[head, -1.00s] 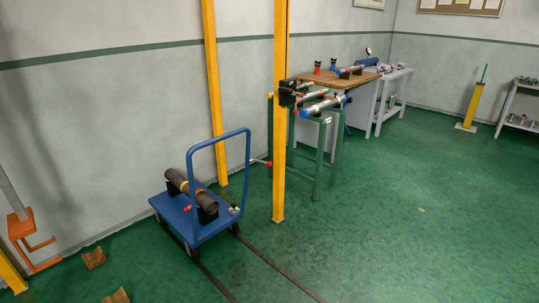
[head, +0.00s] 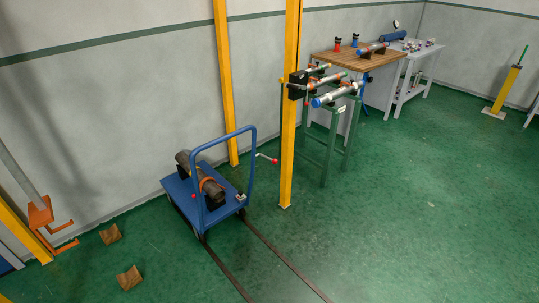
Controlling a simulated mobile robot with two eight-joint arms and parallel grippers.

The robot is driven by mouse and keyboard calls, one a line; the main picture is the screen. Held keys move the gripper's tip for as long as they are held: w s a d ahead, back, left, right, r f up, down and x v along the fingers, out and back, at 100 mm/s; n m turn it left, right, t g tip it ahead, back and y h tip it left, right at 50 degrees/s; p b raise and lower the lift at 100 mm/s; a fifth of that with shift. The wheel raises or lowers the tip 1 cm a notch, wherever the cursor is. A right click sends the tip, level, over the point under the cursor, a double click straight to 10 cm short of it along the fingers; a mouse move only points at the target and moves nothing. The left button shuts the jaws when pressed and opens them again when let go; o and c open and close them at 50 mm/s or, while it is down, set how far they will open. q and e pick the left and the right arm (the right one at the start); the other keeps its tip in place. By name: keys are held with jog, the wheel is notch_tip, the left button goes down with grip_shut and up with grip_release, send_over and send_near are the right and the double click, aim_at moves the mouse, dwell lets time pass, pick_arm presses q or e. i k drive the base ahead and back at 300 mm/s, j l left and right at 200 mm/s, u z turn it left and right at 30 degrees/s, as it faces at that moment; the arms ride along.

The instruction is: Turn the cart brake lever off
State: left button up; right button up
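A blue cart (head: 176,193) with a blue push handle (head: 252,160) stands left of the middle in the head view. A dark pipe (head: 190,167) with an orange band lies on its deck in black supports. A small lever with a red knob (head: 241,196) sits at the cart's near right corner, by the foot of the handle. It looks like the brake lever, but it is too small to tell its position. Neither of my grippers is in view.
A yellow post (head: 288,130) stands just right of the cart, with a red-knobbed crank (head: 267,158) beside it. Two dark rails (head: 262,245) run along the floor. Wooden wedges (head: 129,278) lie at left. A green pipe stand (head: 331,140) is behind right.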

aim_at(275, 161)
jog(key=i+l+u, duration=0.25)
jog(key=i+l, duration=0.25)
jog(key=l, duration=0.15)
jog(key=i+l+u, duration=0.3)
jog(key=i+l, duration=0.15)
jog(key=l, duration=0.25)
jog(key=i+l+u, duration=0.15)
jog(key=l, duration=0.25)
jog(key=i, duration=0.05)
